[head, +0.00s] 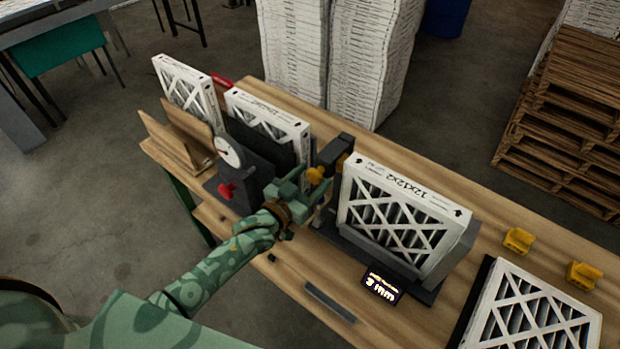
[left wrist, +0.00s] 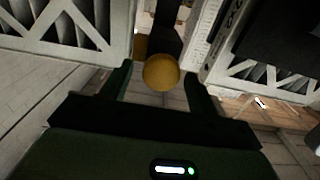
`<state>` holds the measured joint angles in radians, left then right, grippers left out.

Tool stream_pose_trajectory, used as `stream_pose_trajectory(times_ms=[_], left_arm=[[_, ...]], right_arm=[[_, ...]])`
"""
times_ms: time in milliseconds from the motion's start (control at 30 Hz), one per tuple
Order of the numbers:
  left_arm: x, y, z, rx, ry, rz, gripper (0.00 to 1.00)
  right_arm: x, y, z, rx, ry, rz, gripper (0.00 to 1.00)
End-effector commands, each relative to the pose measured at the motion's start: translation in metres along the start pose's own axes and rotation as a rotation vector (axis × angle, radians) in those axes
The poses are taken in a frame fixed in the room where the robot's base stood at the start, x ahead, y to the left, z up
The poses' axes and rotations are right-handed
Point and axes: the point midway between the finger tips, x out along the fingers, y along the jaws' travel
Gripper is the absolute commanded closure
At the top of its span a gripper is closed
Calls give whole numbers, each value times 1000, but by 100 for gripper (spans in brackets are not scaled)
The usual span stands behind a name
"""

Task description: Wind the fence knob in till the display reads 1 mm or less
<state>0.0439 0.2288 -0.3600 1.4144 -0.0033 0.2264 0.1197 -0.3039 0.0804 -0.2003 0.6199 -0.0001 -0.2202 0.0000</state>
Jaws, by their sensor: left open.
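The yellow fence knob (head: 315,176) sits at the end of a dark fixture left of the boxed filter marked 12x12x2 (head: 402,205). In the left wrist view the knob is a round yellow ball (left wrist: 161,72) between my fingertips. My left gripper (head: 302,186) is open, its fingers on either side of the knob; I cannot tell whether they touch it. The display (head: 382,286) at the front of the bench reads 3 mm. My right gripper is not in view.
A dial gauge (head: 228,152) with a red knob (head: 227,191) stands left of my gripper. More boxed filters (head: 268,122) stand behind. Another filter (head: 535,315) lies at the right. Yellow blocks (head: 518,240) sit at the right edge of the wooden bench (head: 470,285).

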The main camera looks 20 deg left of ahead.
Motion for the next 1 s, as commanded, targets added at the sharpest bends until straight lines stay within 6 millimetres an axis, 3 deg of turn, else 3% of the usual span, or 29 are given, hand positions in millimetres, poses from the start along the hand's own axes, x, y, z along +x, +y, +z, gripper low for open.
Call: stream_pose_trajectory(times_ms=[33,167,200,567,1000], left_arm=[[0,0,0,0,0,0,43],[0,0,0,0,0,0,79],[0,0,0,0,0,0,83],[0,0,0,41,0,-1,83],[0,2,1,363,-1,-1,83]], right_arm=[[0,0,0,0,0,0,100],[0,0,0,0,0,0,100],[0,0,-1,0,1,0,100],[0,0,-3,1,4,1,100],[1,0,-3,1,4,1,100]])
